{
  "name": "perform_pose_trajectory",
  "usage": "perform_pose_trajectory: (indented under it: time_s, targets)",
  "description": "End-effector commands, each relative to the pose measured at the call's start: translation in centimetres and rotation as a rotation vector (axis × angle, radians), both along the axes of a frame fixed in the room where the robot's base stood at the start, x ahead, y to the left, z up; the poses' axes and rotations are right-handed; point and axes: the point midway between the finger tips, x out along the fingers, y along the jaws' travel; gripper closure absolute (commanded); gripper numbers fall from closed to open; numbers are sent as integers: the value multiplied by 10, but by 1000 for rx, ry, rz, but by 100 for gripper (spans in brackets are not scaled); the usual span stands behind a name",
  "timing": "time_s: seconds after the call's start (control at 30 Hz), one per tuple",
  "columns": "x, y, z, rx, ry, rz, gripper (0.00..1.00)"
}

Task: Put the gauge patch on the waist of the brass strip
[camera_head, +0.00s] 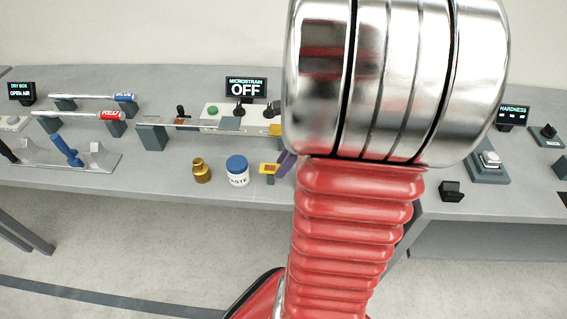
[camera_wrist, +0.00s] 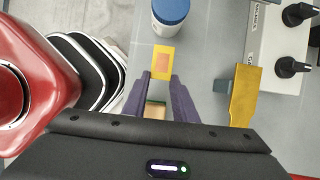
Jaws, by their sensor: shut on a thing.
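The gauge patch (camera_wrist: 163,62) is a small yellow piece with an orange middle. It sits at the tips of my gripper (camera_wrist: 161,78), whose purple fingers are shut on it. In the head view the patch (camera_head: 268,169) shows just right of the paste jar, and my gripper (camera_head: 283,164) is mostly hidden behind my arm. A gold-yellow strip, seemingly the brass strip (camera_wrist: 244,98), lies to the right of my fingers in the wrist view, apart from the patch. In the head view only a short piece of the strip (camera_head: 274,130) shows; its waist cannot be made out there.
A blue-lidded paste jar (camera_head: 237,172) stands close to the patch, with a brass weight (camera_head: 201,170) left of it. A white panel with knobs (camera_wrist: 285,55) lies beyond the strip. The microstrain display (camera_head: 246,88) reads OFF. A small tan block (camera_wrist: 155,109) shows between my fingers.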

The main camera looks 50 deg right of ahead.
Motion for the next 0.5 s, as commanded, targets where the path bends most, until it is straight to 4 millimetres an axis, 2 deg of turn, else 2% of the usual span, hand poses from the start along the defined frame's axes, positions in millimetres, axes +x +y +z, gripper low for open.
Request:
perform_pose_trajectory:
  time_s: [0.5]
  targets:
    - [0, 0, -7, -1, -1, 0, 95]
